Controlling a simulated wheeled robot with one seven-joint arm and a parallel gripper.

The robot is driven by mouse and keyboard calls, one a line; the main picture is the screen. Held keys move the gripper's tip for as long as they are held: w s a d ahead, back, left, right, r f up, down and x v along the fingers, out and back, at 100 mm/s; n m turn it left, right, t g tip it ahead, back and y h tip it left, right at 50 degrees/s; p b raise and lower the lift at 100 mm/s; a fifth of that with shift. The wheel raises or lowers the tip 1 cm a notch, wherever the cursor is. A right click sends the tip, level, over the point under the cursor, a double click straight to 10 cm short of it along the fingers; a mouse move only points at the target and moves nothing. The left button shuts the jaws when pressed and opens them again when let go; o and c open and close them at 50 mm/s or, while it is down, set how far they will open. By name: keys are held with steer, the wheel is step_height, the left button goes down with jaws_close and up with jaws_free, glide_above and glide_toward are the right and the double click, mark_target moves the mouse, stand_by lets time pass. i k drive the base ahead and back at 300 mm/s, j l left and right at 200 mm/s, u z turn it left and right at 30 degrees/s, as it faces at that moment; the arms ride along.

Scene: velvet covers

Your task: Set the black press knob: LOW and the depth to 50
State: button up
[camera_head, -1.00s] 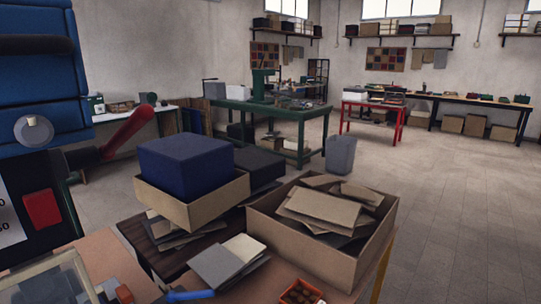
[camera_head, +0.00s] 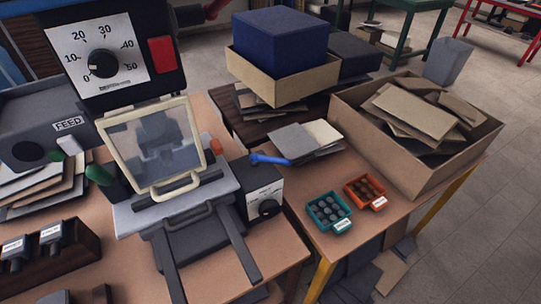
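The depth dial (camera_head: 104,63) is a black round knob on a white plate marked from 0 to 50, on the dark press head at the upper left. Its pale pointer mark appears to face the lower left, near 0. A small grey box (camera_head: 246,186) stands at the right side of the press, with a white label on its front. A black knob (camera_head: 268,208) sits below that label. The label's words and the knob's setting are too small to read. My gripper is not in view.
A clear guard in a cream frame (camera_head: 156,148) hangs below the dial. A red button (camera_head: 161,54) is beside the dial. A blue lever (camera_head: 269,159) stands out above the grey box. Teal (camera_head: 328,212) and orange (camera_head: 365,191) trays and a cardboard box (camera_head: 464,152) lie to the right.

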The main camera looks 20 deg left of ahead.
mark_target(103, 63)
steer(key=u, duration=1.3)
